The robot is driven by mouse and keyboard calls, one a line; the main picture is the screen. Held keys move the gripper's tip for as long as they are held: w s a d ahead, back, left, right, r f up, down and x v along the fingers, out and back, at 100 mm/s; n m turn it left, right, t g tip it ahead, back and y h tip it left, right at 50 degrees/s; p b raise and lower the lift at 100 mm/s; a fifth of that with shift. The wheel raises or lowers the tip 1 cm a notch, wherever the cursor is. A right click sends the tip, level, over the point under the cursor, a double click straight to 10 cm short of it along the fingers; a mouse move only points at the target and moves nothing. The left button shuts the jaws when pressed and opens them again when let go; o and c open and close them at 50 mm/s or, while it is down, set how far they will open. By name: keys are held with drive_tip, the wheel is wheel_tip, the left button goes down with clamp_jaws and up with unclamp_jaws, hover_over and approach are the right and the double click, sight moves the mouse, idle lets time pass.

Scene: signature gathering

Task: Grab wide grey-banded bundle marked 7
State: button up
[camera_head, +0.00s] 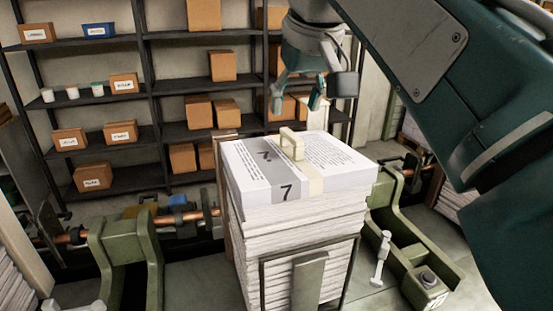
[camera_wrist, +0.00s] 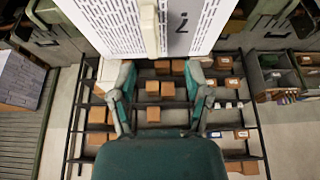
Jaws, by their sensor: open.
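The wide bundle marked 7 (camera_head: 245,177) lies flat on top of a tall stack of paper in the head view. It has a grey band with the 7, a cream strap, and a cream handle loop (camera_head: 291,144) standing up on top. In the wrist view the bundle (camera_wrist: 104,22) fills the top edge, with its grey band (camera_wrist: 181,30) and part of the cream strap (camera_wrist: 150,28). My gripper (camera_head: 293,103) is open and empty, above and behind the bundle, apart from the handle. Its two teal fingers (camera_wrist: 160,88) are spread below the bundle's edge in the wrist view.
The paper stack (camera_head: 298,232) stands between green machine brackets (camera_head: 127,250) with a copper-coloured bar. Dark shelves (camera_head: 100,43) with several cardboard boxes stand behind. A metal frame (camera_head: 309,262) is at the stack's front. The space above the bundle is clear apart from my arm.

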sight(291, 134)
drive_tip(key=d+f, duration=0.1)
drive_tip(key=w+d+f, duration=0.1)
drive_tip(key=f, duration=0.1)
drive_tip(key=shift+w+d+f, duration=0.1)
drive_tip(key=shift+w, duration=0.1)
drive_tip(key=w+a+f, duration=0.1)
drive_tip(key=f, duration=0.1)
drive_tip(key=w+a+f, duration=0.2)
drive_tip(key=shift+a+f, duration=0.1)
drive_tip(key=shift+a, duration=0.05)
drive_tip(key=shift+w+d+f, duration=0.15)
drive_tip(key=shift+d+f, duration=0.05)
drive_tip(key=shift+d, duration=0.65)
drive_tip(key=c, duration=0.8)
drive_tip(key=shift+a, duration=0.15)
clamp_jaws()
drive_tip(key=shift+a, duration=0.3)
